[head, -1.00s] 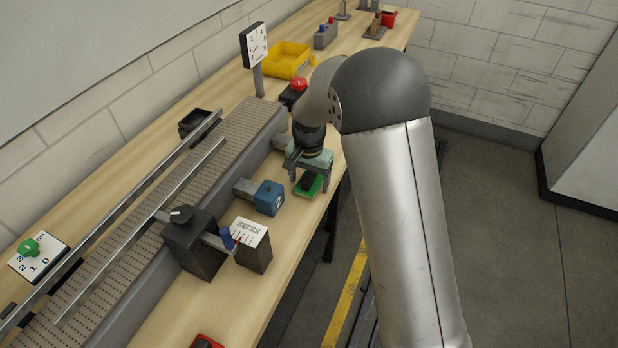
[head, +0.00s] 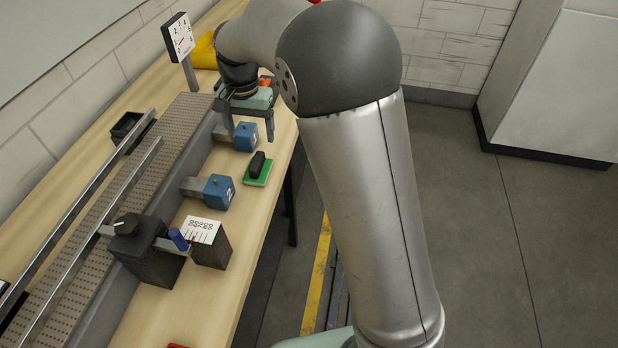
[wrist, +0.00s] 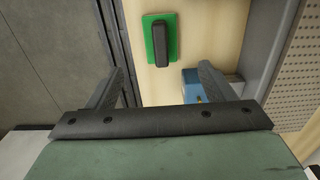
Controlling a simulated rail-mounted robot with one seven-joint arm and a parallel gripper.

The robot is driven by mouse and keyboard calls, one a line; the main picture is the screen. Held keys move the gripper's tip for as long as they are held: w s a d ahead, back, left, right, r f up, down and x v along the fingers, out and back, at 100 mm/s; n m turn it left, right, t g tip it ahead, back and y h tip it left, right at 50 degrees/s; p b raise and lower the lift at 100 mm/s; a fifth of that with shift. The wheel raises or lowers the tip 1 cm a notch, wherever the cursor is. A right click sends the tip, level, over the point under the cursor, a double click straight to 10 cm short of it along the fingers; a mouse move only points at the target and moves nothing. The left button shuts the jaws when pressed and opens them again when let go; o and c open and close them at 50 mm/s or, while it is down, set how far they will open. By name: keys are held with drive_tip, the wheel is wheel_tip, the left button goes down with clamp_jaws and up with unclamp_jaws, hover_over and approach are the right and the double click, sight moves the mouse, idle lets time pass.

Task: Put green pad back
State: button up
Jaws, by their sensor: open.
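The green pad (head: 258,171) has a black grip on top. It lies flat on the wooden workbench near the front edge, beside the conveyor. It also shows in the wrist view, ahead of the fingers, as a green plate (wrist: 151,40) with its black grip. My gripper (head: 248,128) is open and empty, farther along the bench than the pad, close to the farther blue block (head: 245,137). In the wrist view the two fingers of my gripper (wrist: 160,74) are spread, with nothing between them, and the pad is apart from them.
A nearer blue block marked 2 (head: 218,191) juts from the conveyor (head: 170,150). A black device with a printed white card (head: 202,231) stands nearer. A dial on a post (head: 179,38) and a yellow bin (head: 204,52) are at the far end. Floor lies past the bench's right edge.

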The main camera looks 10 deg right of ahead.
drive_tip(key=s+d+r+n, duration=0.2)
drive_tip(key=s+d+r, duration=0.1)
drive_tip(key=s+d, duration=0.8)
drive_tip(key=s+d+f+n, duration=0.1)
drive_tip(key=s+d+f, duration=0.1)
drive_tip(key=s, duration=0.7)
drive_tip(key=s+d+f+n, duration=0.1)
drive_tip(key=s+d+f, duration=0.1)
drive_tip(key=s, duration=0.7)
drive_tip(key=shift+d+n+t, duration=0.3)
drive_tip(key=shift+d+n, duration=0.05)
drive_tip(key=shift+n, duration=0.05)
drive_tip(key=shift+f, duration=0.1)
